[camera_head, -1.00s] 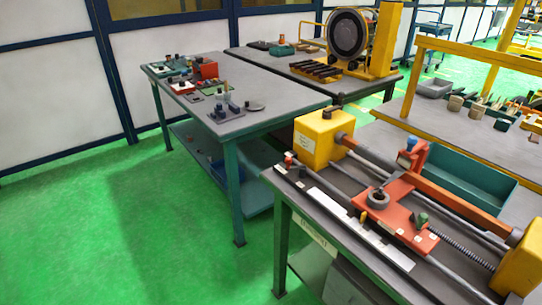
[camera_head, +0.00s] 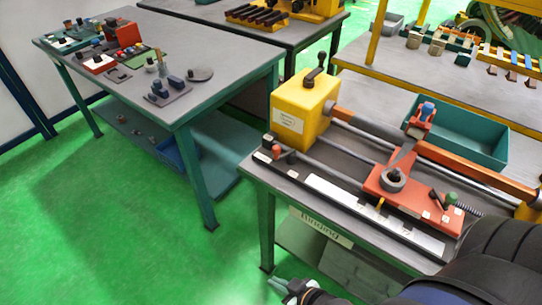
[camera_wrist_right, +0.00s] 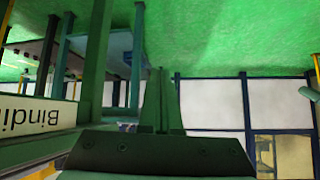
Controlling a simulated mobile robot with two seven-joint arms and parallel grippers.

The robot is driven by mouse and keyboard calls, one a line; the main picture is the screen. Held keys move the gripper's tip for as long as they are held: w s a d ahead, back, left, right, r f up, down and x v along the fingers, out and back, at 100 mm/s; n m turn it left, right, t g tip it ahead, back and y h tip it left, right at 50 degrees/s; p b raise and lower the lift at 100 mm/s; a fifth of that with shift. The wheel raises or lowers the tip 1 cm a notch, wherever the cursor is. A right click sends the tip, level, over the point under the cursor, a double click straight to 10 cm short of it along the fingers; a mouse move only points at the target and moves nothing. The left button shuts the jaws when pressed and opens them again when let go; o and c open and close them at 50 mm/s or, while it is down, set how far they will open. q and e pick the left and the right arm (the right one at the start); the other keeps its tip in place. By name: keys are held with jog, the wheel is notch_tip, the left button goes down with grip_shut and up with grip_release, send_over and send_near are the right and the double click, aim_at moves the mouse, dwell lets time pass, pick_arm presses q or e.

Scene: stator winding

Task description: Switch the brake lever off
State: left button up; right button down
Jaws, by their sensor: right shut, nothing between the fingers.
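The winding machine stands on a grey bench (camera_head: 262,178). A black lever with a round knob (camera_head: 315,72) stands on top of its yellow housing (camera_head: 298,108). A small red-knobbed lever (camera_head: 276,152) stands at the bench's front left corner. I cannot tell from the pictures which one is the brake lever. My right gripper (camera_head: 280,287) is shut and empty, low in front of the bench and well apart from both levers. Its fingers also show pressed together in the right wrist view (camera_wrist_right: 160,100). My left gripper is not in view.
A red carriage (camera_head: 410,200) with a grey ring sits on the machine's rails. A teal bin (camera_head: 460,135) is behind it. A sign (camera_head: 320,226) hangs below the bench's front edge, close by in the wrist view (camera_wrist_right: 35,113). Another table (camera_head: 215,45) stands left, with clear green floor between.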

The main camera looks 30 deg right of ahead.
jog(key=w+d+r+m+t+y+b, duration=0.1)
jog(key=w+d+r+m+t+b, duration=0.25)
jog(key=w+m+t+b, duration=0.4)
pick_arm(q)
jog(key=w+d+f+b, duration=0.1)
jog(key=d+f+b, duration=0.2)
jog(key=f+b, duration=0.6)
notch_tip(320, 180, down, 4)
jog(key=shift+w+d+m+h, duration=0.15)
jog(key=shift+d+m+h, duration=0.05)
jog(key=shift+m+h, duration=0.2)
pick_arm(e)
jog(key=s+d+r+m+t+h, duration=0.1)
jog(key=d+r+m+t+h, duration=0.4)
jog(key=m, duration=0.9)
jog(key=d+r+h, duration=0.1)
jog(key=d+r, duration=0.2)
jog(key=r, duration=0.2)
jog(key=shift+s+t, duration=0.25)
jog(key=shift+t, duration=0.1)
jog(key=p, duration=0.2)
send_near(278, 154)
jog(key=x, duration=0.5)
jog(key=shift+r, duration=0.15)
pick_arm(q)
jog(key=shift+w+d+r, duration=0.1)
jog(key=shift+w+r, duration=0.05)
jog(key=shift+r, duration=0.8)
pick_arm(e)
jog(key=shift+x, duration=0.9)
